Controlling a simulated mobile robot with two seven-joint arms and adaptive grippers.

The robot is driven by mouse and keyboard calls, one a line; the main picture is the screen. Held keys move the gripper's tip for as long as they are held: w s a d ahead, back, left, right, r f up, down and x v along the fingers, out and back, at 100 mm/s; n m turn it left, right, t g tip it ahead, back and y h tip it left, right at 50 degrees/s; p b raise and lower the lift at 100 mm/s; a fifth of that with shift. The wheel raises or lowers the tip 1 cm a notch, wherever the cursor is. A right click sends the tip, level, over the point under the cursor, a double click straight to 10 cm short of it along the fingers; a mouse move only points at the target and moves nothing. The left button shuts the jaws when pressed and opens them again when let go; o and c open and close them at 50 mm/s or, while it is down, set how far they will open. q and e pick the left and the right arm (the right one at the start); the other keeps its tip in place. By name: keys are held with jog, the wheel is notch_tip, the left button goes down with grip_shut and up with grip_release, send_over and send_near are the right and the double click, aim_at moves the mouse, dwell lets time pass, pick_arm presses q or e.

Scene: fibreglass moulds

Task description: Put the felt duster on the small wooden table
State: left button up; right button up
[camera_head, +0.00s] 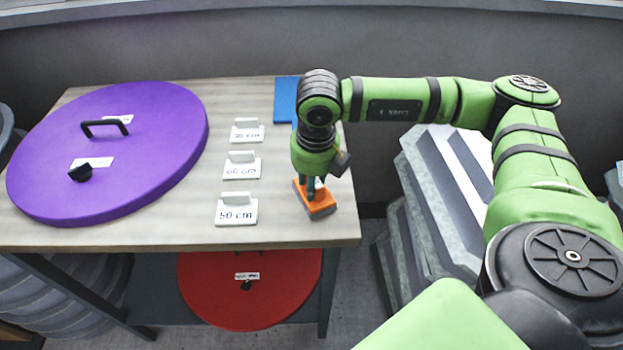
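The felt duster (316,203), an orange block with a grey underside, is at the front right of the wood-topped table (290,233). My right gripper (313,184) points down right at its top, with the fingertips at the duster. The wrist hides most of the fingers, so I cannot tell whether they are closed on it. I also cannot tell whether the duster rests on the wood or hangs just above it. My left gripper is not in view.
A large purple disc lid (150,160) with black handles covers the table's left side. Several white label stands (236,211) line the middle. A blue flat piece (285,100) lies at the back right. A red disc (250,300) is below; grey angular moulds (430,200) stand right.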

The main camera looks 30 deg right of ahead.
jog(key=o, duration=1)
jog(key=shift+f, duration=0.1)
jog(key=shift+r+p, duration=0.35)
jog(key=r+b, duration=0.1)
jog(key=r, duration=0.2)
jog(key=s+r+b, duration=0.1)
jog(key=r, duration=0.3)
jog(key=r+b, duration=0.1)
jog(key=r, duration=0.2)
jog(key=shift+s+a+r, duration=0.15)
jog(key=shift+a, duration=0.05)
jog(key=shift+s+r, duration=0.1)
jog(key=shift+r, duration=0.55)
